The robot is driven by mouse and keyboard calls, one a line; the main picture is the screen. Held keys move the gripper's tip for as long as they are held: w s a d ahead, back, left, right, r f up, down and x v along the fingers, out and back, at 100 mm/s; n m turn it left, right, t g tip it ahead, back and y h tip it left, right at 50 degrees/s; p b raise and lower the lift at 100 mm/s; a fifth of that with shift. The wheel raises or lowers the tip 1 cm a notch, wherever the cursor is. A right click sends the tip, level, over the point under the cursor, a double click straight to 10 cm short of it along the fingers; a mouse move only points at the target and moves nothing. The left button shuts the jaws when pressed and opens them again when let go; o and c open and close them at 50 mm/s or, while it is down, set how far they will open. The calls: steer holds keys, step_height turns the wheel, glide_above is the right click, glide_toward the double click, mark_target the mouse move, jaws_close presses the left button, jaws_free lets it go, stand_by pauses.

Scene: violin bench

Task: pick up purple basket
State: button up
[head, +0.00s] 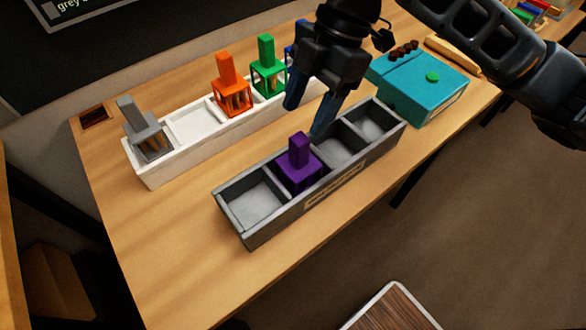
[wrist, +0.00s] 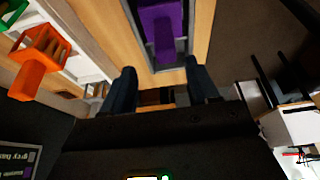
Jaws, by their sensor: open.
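The purple basket (head: 299,168) stands upright in a compartment of the dark grey tray (head: 249,238), its block-shaped handle pointing up. An empty compartment lies to its left and two empty ones to its right. My gripper (head: 305,118) is open and empty, above and just behind the tray, apart from the basket. In the wrist view, the purple basket (wrist: 160,28) shows at the top centre, beyond the two fingertips (wrist: 161,78) and between their lines. The basket's lower part is hidden by the tray walls.
A white tray (head: 150,178) behind holds a grey basket (head: 147,135), an orange basket (head: 231,92), a green basket (head: 267,70) and a partly hidden blue one (head: 293,57). A teal box (head: 424,92) stands right of the grey tray. The bench front left is clear.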

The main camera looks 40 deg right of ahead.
mark_target(300, 138)
steer(key=x, duration=0.2)
steer(key=shift+s+a+f, duration=0.1)
steer(key=shift+a+f, duration=0.1)
steer(key=shift+a, duration=0.1)
steer(key=shift+s+b+x, duration=0.15)
steer(key=shift+b+x, duration=0.15)
steer(key=shift+x, duration=1)
steer(key=shift+s+b+x, duration=0.15)
steer(key=shift+b+x, duration=0.1)
steer(key=shift+x, duration=1.05)
steer(key=shift+d, duration=0.2)
steer(key=shift+c, duration=0.4)
jaws_close()
